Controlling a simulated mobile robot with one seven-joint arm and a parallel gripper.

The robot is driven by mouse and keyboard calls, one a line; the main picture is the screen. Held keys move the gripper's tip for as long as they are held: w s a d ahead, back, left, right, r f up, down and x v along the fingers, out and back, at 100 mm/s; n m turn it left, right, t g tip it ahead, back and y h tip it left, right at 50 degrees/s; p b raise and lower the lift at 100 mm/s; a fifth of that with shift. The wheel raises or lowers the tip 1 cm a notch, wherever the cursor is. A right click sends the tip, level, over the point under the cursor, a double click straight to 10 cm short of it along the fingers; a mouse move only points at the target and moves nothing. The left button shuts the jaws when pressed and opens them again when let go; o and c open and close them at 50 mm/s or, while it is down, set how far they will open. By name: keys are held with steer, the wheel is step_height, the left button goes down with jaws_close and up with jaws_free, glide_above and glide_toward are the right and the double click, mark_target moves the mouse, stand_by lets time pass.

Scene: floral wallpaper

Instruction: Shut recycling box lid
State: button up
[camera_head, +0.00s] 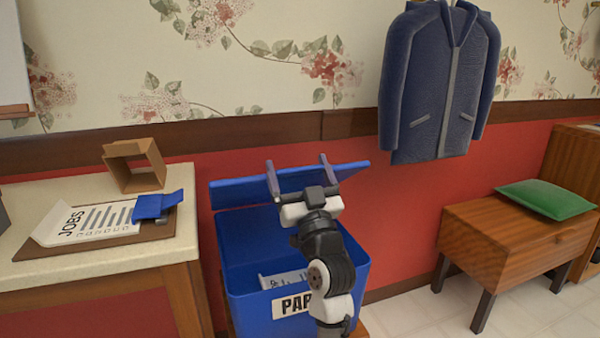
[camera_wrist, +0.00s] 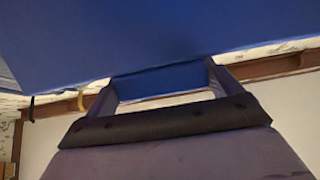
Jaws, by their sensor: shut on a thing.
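The recycling box (camera_head: 246,306) is a blue bin with a white label reading "PAP", partly hidden by my arm. Its blue lid (camera_head: 236,194) is raised, standing up at the back of the box, so the box is open. Some paper (camera_head: 283,279) shows inside. My gripper (camera_head: 296,160) is at the lid, with its two fingers showing in front of and above the lid's top edge. My gripper is shut on the lid. In the wrist view, a large blue surface (camera_wrist: 150,35) fills the top, and blue also shows between the fingers (camera_wrist: 162,76).
A blue jacket (camera_head: 440,90) hangs on the wall. A wooden bench (camera_head: 500,240) with a green cushion (camera_head: 546,199) stands right, beyond free floor.

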steer(key=shift+s+f, duration=0.1)
steer(key=shift+f, duration=0.1)
stand_by(0.3)
steer(key=o, duration=1.1)
steer(key=shift+f, duration=0.1)
